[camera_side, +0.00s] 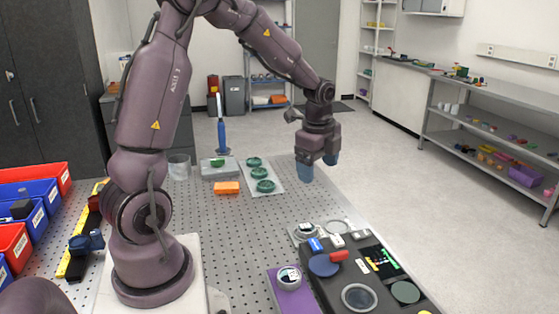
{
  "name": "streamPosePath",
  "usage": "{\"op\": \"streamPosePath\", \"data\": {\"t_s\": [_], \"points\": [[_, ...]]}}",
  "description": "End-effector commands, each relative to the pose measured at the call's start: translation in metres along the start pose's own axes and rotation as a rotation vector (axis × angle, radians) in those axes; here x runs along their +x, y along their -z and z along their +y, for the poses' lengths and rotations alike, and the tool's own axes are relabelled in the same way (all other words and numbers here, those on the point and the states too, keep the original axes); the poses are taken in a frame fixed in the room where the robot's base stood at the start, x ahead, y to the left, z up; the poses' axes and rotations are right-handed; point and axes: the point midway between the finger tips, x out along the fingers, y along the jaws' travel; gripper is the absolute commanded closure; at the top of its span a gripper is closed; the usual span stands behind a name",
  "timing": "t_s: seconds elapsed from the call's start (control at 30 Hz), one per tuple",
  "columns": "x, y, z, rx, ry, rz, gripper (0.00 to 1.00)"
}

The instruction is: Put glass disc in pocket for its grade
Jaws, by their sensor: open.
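My gripper (318,166) hangs open and empty, its blue fingertips apart, above the perforated table's right edge. A pale tray (276,188) with three green round pockets (262,173) in a row lies at the far side, left of my gripper. In front stands a dark instrument (345,284) with a small lit screen (381,261) whose content is too small to read. A round, grey glassy disc with a pale rim (360,298) sits on its top. I cannot tell for sure which round piece is the glass disc.
A purple block (293,300) with a round labelled piece (289,276) stands left of the instrument. Behind it lie pale rings (339,227). An orange block (227,188), a blue-handled tool (221,136) and a clear cup (180,166) stand farther back. The table's middle is clear.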

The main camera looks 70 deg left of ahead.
Motion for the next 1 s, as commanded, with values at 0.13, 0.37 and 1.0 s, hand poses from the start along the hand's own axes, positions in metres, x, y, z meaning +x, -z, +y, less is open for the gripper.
{"op": "streamPosePath", "data": {"t_s": [0.13,0.37,1.0], "points": [[-0.068,0.034,0.041,-0.256,0.108,0.027,0.21],[-0.131,0.062,0.123,-0.679,0.197,0.193,0.21],[-0.15,0.067,0.197,-1.075,0.139,0.42,0.21]]}}
